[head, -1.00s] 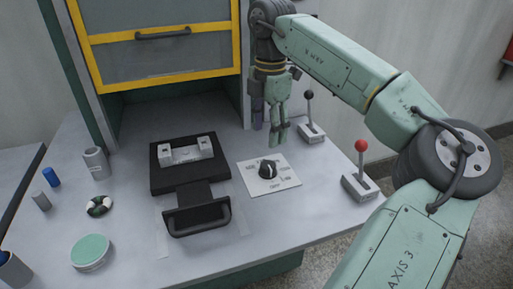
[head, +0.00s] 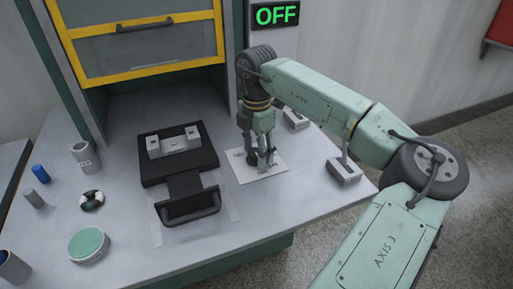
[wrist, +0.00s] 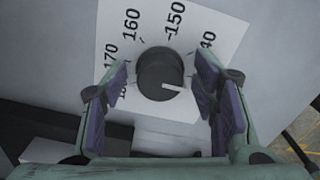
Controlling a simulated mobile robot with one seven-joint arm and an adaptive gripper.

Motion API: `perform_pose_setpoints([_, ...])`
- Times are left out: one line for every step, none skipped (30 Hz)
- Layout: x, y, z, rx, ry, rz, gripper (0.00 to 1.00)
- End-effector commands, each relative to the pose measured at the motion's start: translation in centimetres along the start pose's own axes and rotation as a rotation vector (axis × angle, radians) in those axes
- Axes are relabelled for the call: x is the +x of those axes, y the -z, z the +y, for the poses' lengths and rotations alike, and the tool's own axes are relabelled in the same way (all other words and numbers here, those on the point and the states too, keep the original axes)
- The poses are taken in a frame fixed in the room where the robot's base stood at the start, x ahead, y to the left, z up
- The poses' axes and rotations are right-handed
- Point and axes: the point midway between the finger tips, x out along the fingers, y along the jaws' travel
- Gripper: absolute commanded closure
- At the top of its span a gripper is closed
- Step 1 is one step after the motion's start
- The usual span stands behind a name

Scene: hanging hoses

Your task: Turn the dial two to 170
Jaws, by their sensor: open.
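The dial is a round black knob (wrist: 160,74) with a white pointer line, on a white plate (wrist: 128,40) printed with numbers. In the wrist view 150, 160 and 170 are readable, and other numbers are partly covered. The pointer line aims right and slightly down, toward the right finger, not at 170. My gripper (wrist: 163,85) is open, with one purple-padded finger on each side of the knob and gaps between. In the head view my gripper (head: 262,161) is low over the plate (head: 270,172) and mostly hides the knob.
Two levers (head: 344,171) (head: 296,117) stand right of and behind the plate, partly hidden by my arm. A black fixture with a handle (head: 189,206) is on the left. A green-lidded tin (head: 88,245) stands front left.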

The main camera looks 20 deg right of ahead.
Motion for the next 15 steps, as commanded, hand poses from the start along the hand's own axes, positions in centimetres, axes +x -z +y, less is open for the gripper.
perform_pose_setpoints([0.02, 0.0, 0.0, 0.0, 0.0, 0.0, 0.46])
perform_pose_setpoints([0.02, -0.01, 0.0, 0.0, 0.0, 0.0, 0.46])
perform_pose_setpoints([0.01, -0.01, 0.0, 0.0, 0.0, 0.0, 0.46])
perform_pose_setpoints([0.01, -0.01, 0.0, 0.0, 0.0, 0.0, 0.46])
perform_pose_setpoints([0.01, -0.01, 0.0, 0.0, 0.0, 0.0, 0.47])
perform_pose_setpoints([0.0, -0.01, 0.0, 0.0, 0.0, 0.0, 0.5])
perform_pose_setpoints([0.0, -0.01, 0.0, 0.0, 0.0, 0.0, 0.52])
perform_pose_setpoints([0.0, -0.01, 0.0, 0.0, 0.0, 0.0, 0.54])
perform_pose_setpoints([-0.01, -0.01, 0.0, 0.0, 0.0, 0.0, 0.57])
perform_pose_setpoints([-0.01, -0.01, 0.0, 0.0, 0.0, 0.0, 0.59])
perform_pose_setpoints([-0.01, -0.01, 0.0, 0.0, 0.0, 0.0, 0.61])
perform_pose_setpoints([-0.02, -0.01, 0.0, 0.0, 0.0, 0.0, 0.64])
perform_pose_setpoints([-0.02, -0.01, 0.0, 0.0, 0.0, 0.0, 0.66])
perform_pose_setpoints([-0.02, -0.01, 0.0, 0.0, 0.0, 0.0, 0.68])
perform_pose_setpoints([-0.02, -0.01, 0.0, 0.0, 0.0, 0.0, 0.7])
